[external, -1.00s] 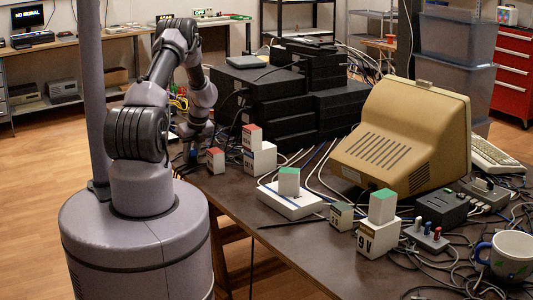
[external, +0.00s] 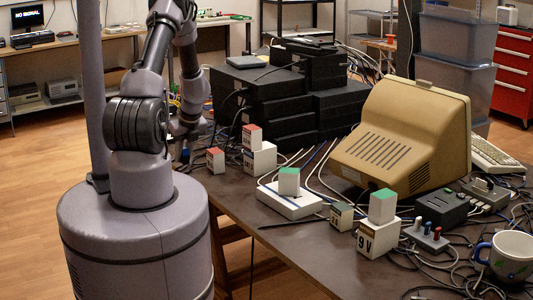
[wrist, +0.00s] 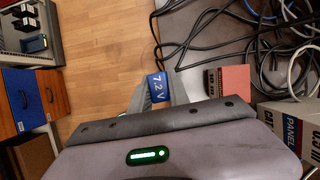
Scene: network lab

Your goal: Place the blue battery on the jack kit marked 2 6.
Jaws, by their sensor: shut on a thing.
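My gripper (wrist: 160,93) is shut on the blue battery (wrist: 157,86), which is marked 7.2 V and shows between the fingers in the wrist view. In the external view my gripper (external: 186,142) is at the table's far left edge, and the battery is too small to make out clearly. A small red-topped block (external: 215,160) stands to its right; the wrist view shows a red block (wrist: 232,81) right of the fingers, apart from them. Another red-topped block (external: 252,137) stands on a white box (external: 260,160). I cannot read the mark 2 6 on any of them.
Black stacked units (external: 270,100) stand behind the blocks. A white device (external: 290,202) with a green-topped block, a 9 V box (external: 377,239), a beige monitor (external: 405,135) and a mug (external: 508,256) are farther right. Loose cables (wrist: 225,35) cross the table.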

